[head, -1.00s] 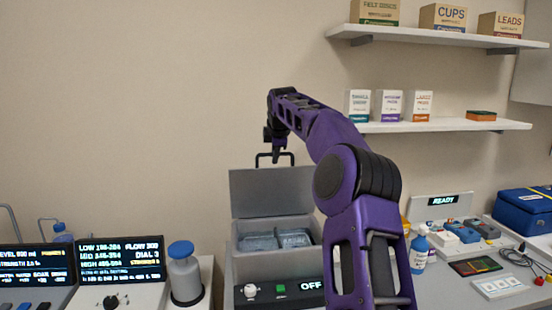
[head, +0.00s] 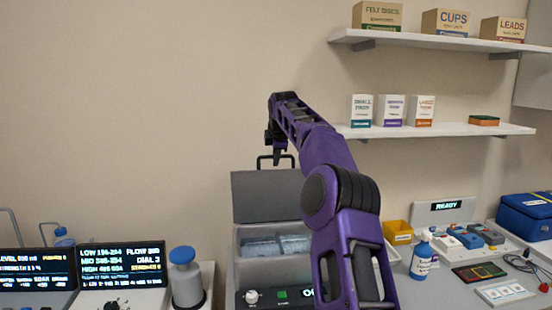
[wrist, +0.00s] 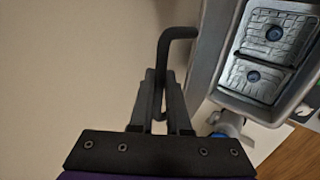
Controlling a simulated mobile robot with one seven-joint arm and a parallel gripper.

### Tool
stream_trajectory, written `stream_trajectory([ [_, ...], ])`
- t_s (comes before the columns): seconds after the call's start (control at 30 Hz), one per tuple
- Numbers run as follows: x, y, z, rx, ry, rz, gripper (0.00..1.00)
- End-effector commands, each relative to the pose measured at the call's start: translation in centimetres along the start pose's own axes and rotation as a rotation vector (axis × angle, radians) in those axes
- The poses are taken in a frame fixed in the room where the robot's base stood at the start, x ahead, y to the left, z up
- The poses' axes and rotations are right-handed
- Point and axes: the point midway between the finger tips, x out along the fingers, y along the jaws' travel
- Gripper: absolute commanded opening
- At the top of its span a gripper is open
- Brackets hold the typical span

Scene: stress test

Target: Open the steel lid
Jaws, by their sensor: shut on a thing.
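The steel lid (head: 262,200) stands raised, roughly upright, at the back of its grey box in the head view. The box interior (head: 274,230) is uncovered and shows two metal compartments with blue-grey contents; the wrist view shows them too (wrist: 275,40). A black bar handle (head: 264,158) projects from the lid's top edge. My gripper (head: 279,157) is at the handle's right side. In the wrist view, my gripper (wrist: 161,80) is shut on the handle (wrist: 175,36), whose bar runs between its fingers. My arm hides the box's right part.
A front panel with a knob (head: 252,297) and green button (head: 282,294) sits below the box. A blue-capped container (head: 186,280) stands left. A yellow bin (head: 398,231) and blue-topped bottle (head: 421,260) stand right. Shelves (head: 440,131) hang at upper right. The wall above the lid is clear.

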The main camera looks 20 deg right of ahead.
Motion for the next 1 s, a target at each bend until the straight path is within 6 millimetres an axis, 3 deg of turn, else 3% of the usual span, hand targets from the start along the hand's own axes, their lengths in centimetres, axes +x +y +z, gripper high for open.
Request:
stream_trajectory([
  [0.07, 0.0, 0.0, -0.1, -0.001, 0.001, 0.001, 0.0],
  [0.1, 0.0, 0.0, -0.1, -0.001, 0.001, 0.001, 0.22],
  [0.23, 0.0, 0.0, -0.1, 0.0, 0.001, 0.001, 0.45],
  [0.53, -0.1, 0.0, 0.0, 0.0, 0.001, 0.001, 0.45],
  [0.67, -1.1, 0.1, 0.0, 0.0, 0.0, 0.002, 0.45],
  [0.77, -2.7, 0.1, 0.0, 0.0, 0.0, 0.004, 0.45],
  [1.0, -8.6, 0.1, 0.0, 0.0, -0.001, 0.005, 0.45],
])
